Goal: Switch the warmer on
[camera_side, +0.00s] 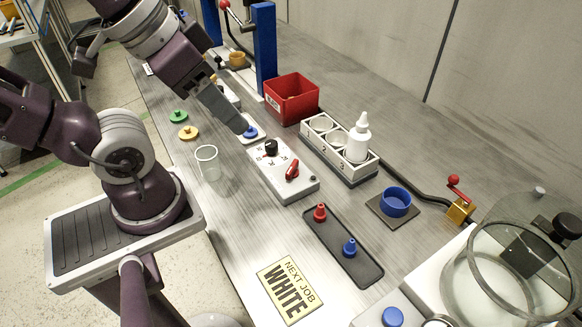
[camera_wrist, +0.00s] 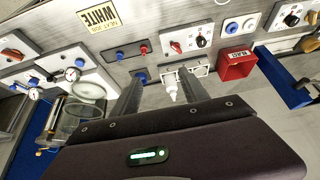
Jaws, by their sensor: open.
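A white control box (camera_side: 285,172) lies mid-bench, with a black knob (camera_side: 271,147) and a tilted red lever switch (camera_side: 292,170). I cannot tell from its markings whether it is the warmer's. In the wrist view the box (camera_wrist: 187,42) is beyond my fingers, toward the top. My gripper (camera_wrist: 161,75) is open and empty, its two fingers apart. In the side view my gripper (camera_side: 241,125) overlaps a white plate with a blue button (camera_side: 250,132), above the bench. I cannot tell its height. It is apart from the red switch.
A red bin (camera_side: 291,98) and a numbered rack (camera_side: 338,155) with a white bottle (camera_side: 359,138) stand behind the box. A clear cup (camera_side: 208,162) stands at its left. A dark tray (camera_side: 355,262) holds red and blue pegs. A blue dish (camera_side: 396,202) is at right.

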